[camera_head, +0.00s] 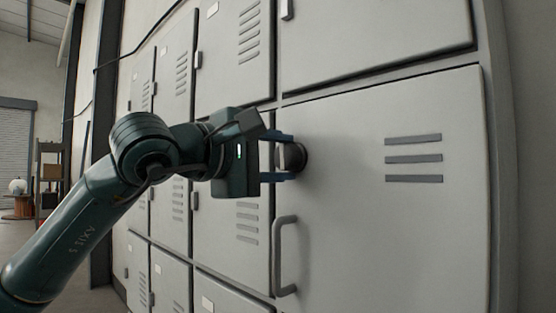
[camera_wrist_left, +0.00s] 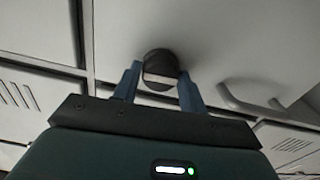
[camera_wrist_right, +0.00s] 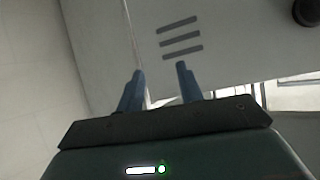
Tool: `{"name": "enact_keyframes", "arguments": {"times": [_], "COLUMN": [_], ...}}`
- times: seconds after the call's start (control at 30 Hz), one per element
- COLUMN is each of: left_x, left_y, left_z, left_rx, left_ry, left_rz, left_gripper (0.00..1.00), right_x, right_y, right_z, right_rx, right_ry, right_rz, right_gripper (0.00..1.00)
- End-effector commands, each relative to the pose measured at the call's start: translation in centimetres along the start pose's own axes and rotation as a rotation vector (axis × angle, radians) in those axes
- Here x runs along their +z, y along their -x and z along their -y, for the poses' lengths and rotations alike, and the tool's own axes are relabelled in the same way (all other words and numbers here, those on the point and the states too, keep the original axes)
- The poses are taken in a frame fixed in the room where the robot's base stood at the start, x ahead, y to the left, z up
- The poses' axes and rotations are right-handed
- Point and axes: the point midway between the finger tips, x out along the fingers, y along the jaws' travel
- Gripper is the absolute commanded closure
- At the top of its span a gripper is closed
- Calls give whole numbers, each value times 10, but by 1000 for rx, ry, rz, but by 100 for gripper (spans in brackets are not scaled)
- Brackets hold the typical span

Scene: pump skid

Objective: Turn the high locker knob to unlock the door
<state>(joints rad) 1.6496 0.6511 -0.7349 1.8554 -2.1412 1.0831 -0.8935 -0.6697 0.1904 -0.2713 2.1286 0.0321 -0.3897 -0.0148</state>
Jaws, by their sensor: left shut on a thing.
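The knob (camera_head: 296,157) is dark and round, near the left edge of a large grey locker door (camera_head: 360,240). It also shows in the left wrist view (camera_wrist_left: 160,65), with a pale bar across its face. My left gripper (camera_head: 282,156) is shut on the knob, one blue finger above and one below it in the head view. The door lies flush in its frame. My right gripper (camera_wrist_right: 161,72) shows only in its wrist view, open and empty, with the vent slots (camera_wrist_right: 180,38) of a door beyond it.
A grey bar handle (camera_head: 284,256) stands out from the door below the knob; it shows in the left wrist view too (camera_wrist_left: 250,97). Other locker doors (camera_head: 235,50) surround this one. A shelf (camera_head: 48,175) stands far left.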

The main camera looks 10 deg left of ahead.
Motion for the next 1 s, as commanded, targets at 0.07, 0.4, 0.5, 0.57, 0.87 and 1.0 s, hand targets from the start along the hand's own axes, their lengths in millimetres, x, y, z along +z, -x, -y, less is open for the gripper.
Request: {"name": "enact_keyframes", "arguments": {"times": [0.07,0.4,0.5,0.57,0.87,1.0], "left_x": [0,0,0,0,0,0], "left_y": [0,0,0,0,0,0], "left_z": [0,-1,-1,-1,0,0], "left_rx": [1,2,2,1,1,1], "left_ry": [-29,-82,-83,-83,-83,-81], "left_rz": [0,1,1,1,1,1], "left_gripper": [81,81,81,81,48,37], "right_x": [1,2,3,3,4,4], "right_y": [0,-1,-1,-2,-2,-2], "right_z": [0,-1,-2,-2,-2,-2], "right_rx": [0,4,5,6,6,6], "right_ry": [-1,-8,-9,-9,-10,-9], "right_rz": [0,2,3,4,5,5], "right_gripper": [64,64,64,64,64,64]}}
